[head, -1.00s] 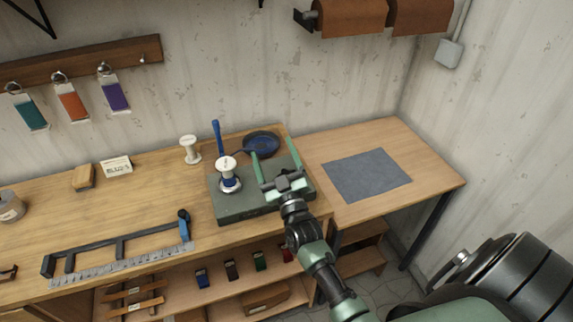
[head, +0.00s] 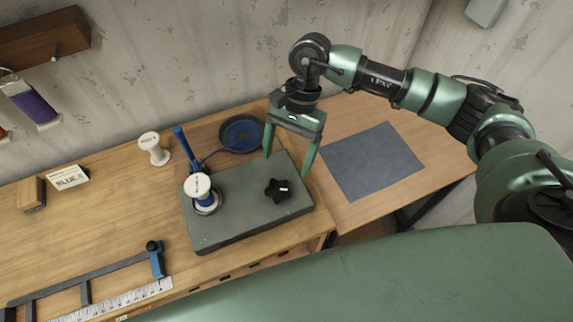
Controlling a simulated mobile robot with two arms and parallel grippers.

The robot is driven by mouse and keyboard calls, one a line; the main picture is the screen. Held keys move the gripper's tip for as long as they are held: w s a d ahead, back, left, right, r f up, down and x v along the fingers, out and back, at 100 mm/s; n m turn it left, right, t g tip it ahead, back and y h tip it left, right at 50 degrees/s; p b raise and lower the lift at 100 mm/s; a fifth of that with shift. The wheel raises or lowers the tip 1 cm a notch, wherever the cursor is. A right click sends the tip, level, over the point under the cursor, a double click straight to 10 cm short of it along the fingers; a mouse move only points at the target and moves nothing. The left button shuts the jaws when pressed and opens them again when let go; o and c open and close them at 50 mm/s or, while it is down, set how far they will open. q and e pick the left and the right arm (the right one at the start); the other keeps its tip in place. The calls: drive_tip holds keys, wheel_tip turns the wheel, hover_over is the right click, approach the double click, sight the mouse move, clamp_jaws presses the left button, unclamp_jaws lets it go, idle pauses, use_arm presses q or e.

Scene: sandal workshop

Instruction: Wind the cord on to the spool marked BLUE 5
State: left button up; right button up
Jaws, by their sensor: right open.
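A grey-green winder base (head: 235,218) sits on the wooden bench. A white-topped spool (head: 198,185) with blue cord on it stands upright at the base's left end. A blue lever (head: 184,147) rises behind it. A black star-shaped knob (head: 277,191) with a small pale mark is on the base's right half. A blue cord runs from the spool to a dark blue round dish (head: 241,133) behind the base. A card (head: 68,177) reads BLUE 5. My right gripper (head: 287,164) is open and empty, fingers pointing down, above and behind the knob. My left gripper is out of view.
A wooden block (head: 31,193) is beside the card. A metal ruler (head: 130,298) with a dark frame lies at front left. A grey mat (head: 371,160) lies on the side table, otherwise clear.

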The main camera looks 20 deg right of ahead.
sight(279, 188)
drive_tip(key=s+a+f+p, duration=0.1)
drive_tip(key=s+f+p, duration=0.1)
drive_tip(key=shift+a+f, duration=0.35)
drive_tip(key=x, duration=0.1)
drive_tip(key=p+x, duration=0.1)
drive_tip(key=x, duration=0.1)
drive_tip(key=shift+w+d+f, duration=0.1)
drive_tip(key=shift+w+f, duration=0.15)
drive_tip(key=shift+f, duration=0.25)
drive_tip(key=shift+s+f, duration=0.1)
drive_tip(key=c, duration=1.4)
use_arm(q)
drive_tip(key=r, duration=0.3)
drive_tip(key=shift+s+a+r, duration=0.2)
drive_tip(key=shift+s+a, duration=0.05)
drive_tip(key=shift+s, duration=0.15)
use_arm(e)
drive_tip(key=shift+o, duration=0.2)
